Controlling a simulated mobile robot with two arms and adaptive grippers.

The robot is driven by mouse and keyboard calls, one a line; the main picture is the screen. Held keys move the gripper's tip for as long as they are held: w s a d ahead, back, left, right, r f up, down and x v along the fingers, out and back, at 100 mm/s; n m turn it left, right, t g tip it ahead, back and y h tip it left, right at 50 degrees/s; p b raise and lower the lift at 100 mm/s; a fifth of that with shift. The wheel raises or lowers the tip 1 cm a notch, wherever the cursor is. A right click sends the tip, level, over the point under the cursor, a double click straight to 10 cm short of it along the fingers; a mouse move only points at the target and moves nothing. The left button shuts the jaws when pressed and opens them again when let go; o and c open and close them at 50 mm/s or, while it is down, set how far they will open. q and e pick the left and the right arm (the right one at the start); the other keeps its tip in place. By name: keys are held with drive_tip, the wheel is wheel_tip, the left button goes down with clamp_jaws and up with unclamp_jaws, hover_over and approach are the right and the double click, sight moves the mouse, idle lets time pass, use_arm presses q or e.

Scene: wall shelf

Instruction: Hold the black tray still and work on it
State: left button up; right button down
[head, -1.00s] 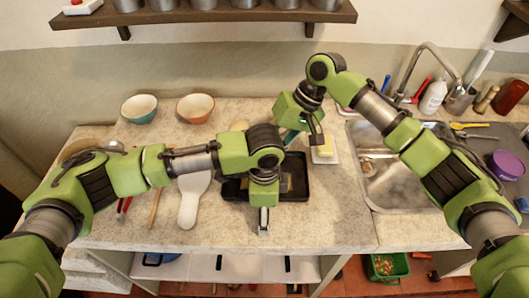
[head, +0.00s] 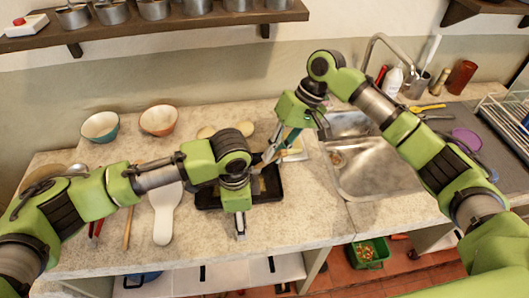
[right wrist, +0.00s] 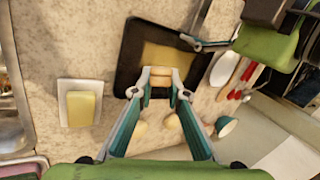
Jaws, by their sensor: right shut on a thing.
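The black tray (head: 212,203) lies on the counter with a flat yellowish sheet (head: 257,187) in it. The tray (right wrist: 128,35) and sheet (right wrist: 165,57) also show in the right wrist view. My right gripper (head: 268,157) is at the tray's far right side, shut on a small tan-and-black thing (right wrist: 160,73). In the wrist view this thing overlaps the sheet; whether it touches is unclear. My left gripper (head: 240,228) points down at the tray's near edge. Its metal finger crosses the tray rim in the wrist view (right wrist: 210,45), but its grip is unclear.
A yellow block (right wrist: 80,107) sits on a white dish right of the tray in the head view. The sink (head: 370,170) is farther right. Two bowls (head: 100,126) (head: 158,120) stand at the back left. A white paddle (head: 164,205) lies left of the tray.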

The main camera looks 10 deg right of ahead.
drive_tip(key=shift+d, duration=2)
drive_tip(key=shift+w+a, duration=0.75)
drive_tip(key=shift+a, duration=6.7)
wheel_tip(320, 180, up, 8)
drive_tip(key=shift+a+r, duration=0.1)
drive_tip(key=s+r, duration=0.4)
drive_tip(key=s, duration=0.1)
drive_tip(key=shift+w+f, duration=0.15)
drive_tip(key=shift+f, duration=1.1)
drive_tip(key=shift+w+f, duration=0.15)
drive_tip(key=shift+f, duration=1.1)
